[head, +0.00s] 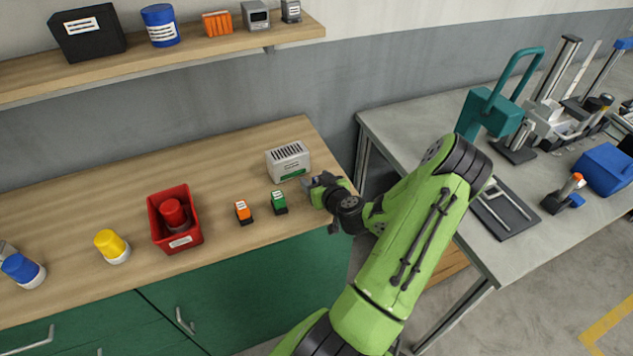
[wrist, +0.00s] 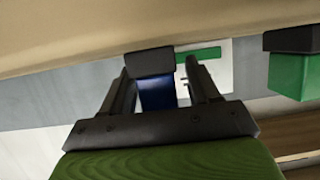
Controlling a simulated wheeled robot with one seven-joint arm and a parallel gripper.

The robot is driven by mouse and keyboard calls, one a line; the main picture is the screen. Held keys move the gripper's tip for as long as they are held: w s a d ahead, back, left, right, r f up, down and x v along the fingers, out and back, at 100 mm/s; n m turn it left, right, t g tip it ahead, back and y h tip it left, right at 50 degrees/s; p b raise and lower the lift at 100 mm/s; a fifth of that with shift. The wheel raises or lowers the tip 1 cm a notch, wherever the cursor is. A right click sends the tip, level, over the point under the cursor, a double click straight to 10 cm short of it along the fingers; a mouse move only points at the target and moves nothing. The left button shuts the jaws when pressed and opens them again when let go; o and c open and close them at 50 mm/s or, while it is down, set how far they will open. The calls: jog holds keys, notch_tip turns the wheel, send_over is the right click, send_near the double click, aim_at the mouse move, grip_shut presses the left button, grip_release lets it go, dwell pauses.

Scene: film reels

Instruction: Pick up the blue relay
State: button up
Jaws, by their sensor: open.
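The blue relay (wrist: 157,94), a blue block with a black base, shows in the wrist view between the two fingers of my gripper (wrist: 160,70). The fingers are apart, one on each side of it, with a visible gap to the blue body. In the head view my gripper (head: 317,187) is low over the right end of the wooden bench, and the blue relay cannot be made out there, hidden by the gripper. A green relay (head: 279,202) and an orange relay (head: 243,212) stand to the left of my gripper. The green one also shows in the wrist view (wrist: 292,76).
A white slotted box (head: 288,162) stands just behind my gripper. A red bin (head: 196,237) holding a red item, a yellow-capped item (head: 112,246) and a blue-capped item (head: 22,270) are further left. A grey table (head: 420,140) with equipment is at the right.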

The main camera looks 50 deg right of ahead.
jog(key=shift+s+a+r, duration=0.1)
jog(key=shift+s+a, duration=0.05)
jog(key=shift+c, duration=0.4)
jog(key=shift+w, duration=0.2)
jog(key=c, duration=1)
